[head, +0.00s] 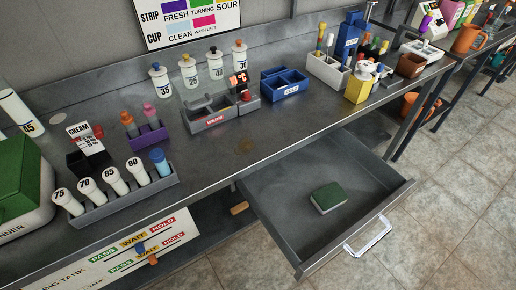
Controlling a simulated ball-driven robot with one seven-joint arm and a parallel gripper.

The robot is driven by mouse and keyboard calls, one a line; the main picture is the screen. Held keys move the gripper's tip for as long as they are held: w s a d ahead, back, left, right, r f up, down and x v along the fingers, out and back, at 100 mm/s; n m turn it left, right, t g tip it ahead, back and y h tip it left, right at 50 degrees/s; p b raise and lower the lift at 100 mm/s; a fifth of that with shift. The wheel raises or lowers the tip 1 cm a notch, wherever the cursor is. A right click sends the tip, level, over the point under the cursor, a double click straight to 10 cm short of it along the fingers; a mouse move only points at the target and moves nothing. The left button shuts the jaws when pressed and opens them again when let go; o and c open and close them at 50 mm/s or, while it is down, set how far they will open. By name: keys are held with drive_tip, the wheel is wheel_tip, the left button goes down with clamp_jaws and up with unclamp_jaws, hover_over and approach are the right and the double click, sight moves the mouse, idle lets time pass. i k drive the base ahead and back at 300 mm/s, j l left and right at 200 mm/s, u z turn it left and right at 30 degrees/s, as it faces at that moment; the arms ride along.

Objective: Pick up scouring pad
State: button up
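The scouring pad (328,197) is a small block with a dark green top and a pale lower edge. It lies flat in the open metal drawer (276,194), near the middle of its floor and apart from the walls. The drawer is pulled out from under the workbench, with a pale handle (369,237) on its front. The pad's top is fully in view and nothing covers it. My gripper is not in view.
The workbench (245,147) overhangs the drawer's back. On it stand a rack of numbered white bottles (115,180), a purple holder (150,137), a grey tray (209,122), a blue box (285,84) and a yellow container (358,88). Tiled floor (440,200) is clear at right.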

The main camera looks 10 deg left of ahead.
sight(326, 199)
drive_tip(key=k+j+z, duration=0.1)
drive_tip(key=j, duration=0.3)
drive_tip(key=k+j+z, duration=0.1)
drive_tip(key=k+j, duration=0.15)
drive_tip(key=j, duration=0.15)
drive_tip(key=k+j+z, duration=0.1)
drive_tip(key=j, duration=0.25)
drive_tip(key=k, duration=0.1)
